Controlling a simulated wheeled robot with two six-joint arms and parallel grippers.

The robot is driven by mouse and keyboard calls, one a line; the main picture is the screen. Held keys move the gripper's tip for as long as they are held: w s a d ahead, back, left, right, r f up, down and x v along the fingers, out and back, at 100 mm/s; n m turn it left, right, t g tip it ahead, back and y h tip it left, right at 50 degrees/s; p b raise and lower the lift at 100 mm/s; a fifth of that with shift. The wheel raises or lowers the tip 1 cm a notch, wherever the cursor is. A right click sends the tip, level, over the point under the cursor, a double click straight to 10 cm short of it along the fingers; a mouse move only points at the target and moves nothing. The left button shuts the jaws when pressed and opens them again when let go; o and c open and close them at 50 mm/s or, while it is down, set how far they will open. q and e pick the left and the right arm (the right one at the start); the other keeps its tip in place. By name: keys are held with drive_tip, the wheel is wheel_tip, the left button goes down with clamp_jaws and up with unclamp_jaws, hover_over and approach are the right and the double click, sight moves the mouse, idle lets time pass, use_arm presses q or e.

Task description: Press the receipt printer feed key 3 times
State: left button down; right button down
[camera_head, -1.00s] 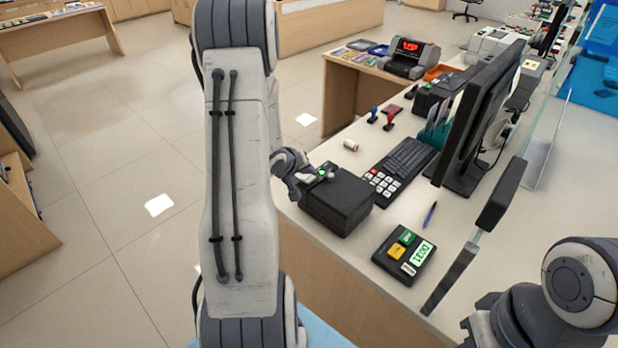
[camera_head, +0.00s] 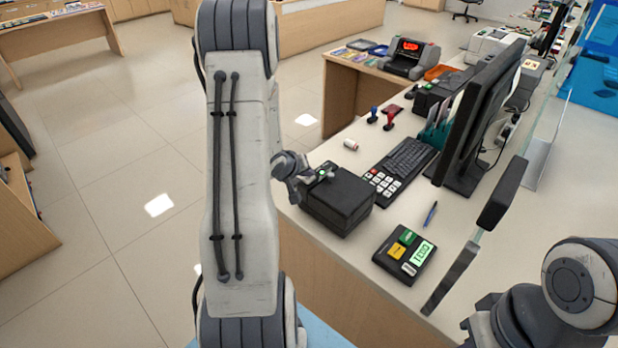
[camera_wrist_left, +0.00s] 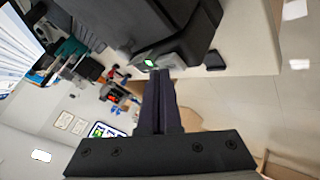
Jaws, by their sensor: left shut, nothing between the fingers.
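The receipt printer (camera_head: 340,205) is a black box on the near left edge of the counter. Its feed key (camera_head: 322,173) glows green on the top. In the left wrist view the lit key (camera_wrist_left: 150,62) sits on the dark printer body (camera_wrist_left: 185,42), just beyond the fingertips. My left gripper (camera_head: 327,174) is shut and empty, with its tips at the key. The closed fingers also show in the left wrist view (camera_wrist_left: 160,76). I cannot tell whether the tips touch the key.
A keypad and keyboard (camera_head: 402,168) lie behind the printer, with a monitor (camera_head: 478,115) beside them. Stamps (camera_head: 389,118) and a small roll (camera_head: 351,144) stand farther back.

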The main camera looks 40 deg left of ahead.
sight(308, 180)
use_arm(q)
drive_tip(key=shift+f, duration=0.35)
idle(0.5)
drive_tip(key=shift+r+p, duration=0.9)
wheel_tip(308, 180, up, 5)
drive_tip(key=p, duration=0.5)
drive_tip(key=shift+r+p, duration=0.1)
drive_tip(key=shift+p, duration=0.2)
idle(2.0)
